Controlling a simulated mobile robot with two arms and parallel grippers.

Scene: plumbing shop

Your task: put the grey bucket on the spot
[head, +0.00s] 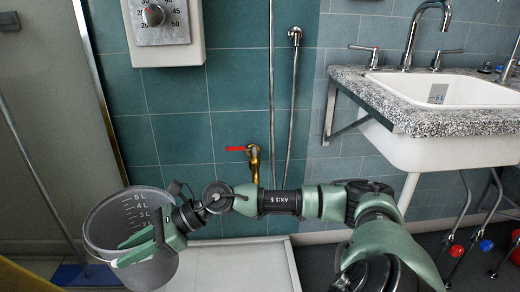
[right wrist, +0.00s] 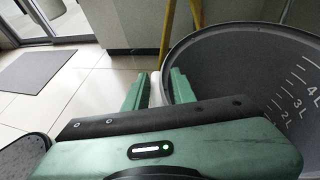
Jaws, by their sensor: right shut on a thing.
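The grey bucket (head: 133,222) hangs at the lower left of the head view, mouth up, with litre marks on its inner wall. The bucket looks empty in the part that shows. Its underside is hidden. A blue patch (head: 72,277) shows on the floor beside it; I cannot tell whether this is the spot. My left gripper is out of view.
A brass tap with a red lever (head: 253,160) sticks out of the tiled wall behind my right arm. A white tray (head: 240,266) lies on the floor below. A sink (head: 440,95) in a speckled counter stands right. A grey mat (right wrist: 38,78) lies on the floor.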

